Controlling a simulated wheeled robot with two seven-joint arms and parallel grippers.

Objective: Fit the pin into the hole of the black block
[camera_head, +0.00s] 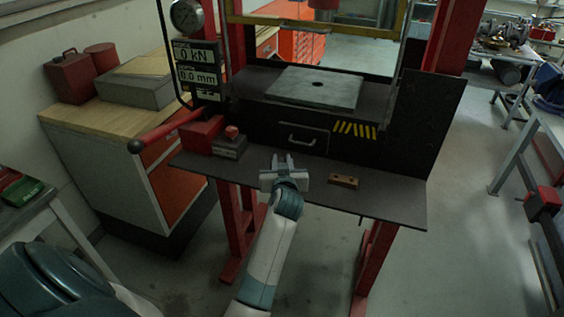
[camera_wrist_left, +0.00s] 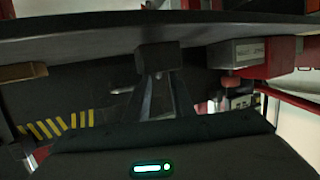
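My left gripper (camera_head: 283,162) is over the dark shelf near its front edge, its two fingers pointing toward the press. In the head view a narrow dark gap shows between them. In the left wrist view, which is upside down, the fingers (camera_wrist_left: 160,90) run up to a small dark block (camera_wrist_left: 158,58) at the shelf. I cannot tell whether they grip it, or if it is the task's black block. A red-topped piece (camera_head: 232,131), possibly the pin, stands on a labelled grey block (camera_head: 229,148); its red top also shows in the wrist view (camera_wrist_left: 230,82). My right gripper is not visible.
A brown block (camera_head: 343,181) with dark holes lies on the shelf (camera_head: 390,203) to the right of my gripper. A drawer handle (camera_head: 302,140) and yellow stripes (camera_head: 355,130) are behind. A red lever (camera_head: 165,132) projects left. The shelf's right part is clear.

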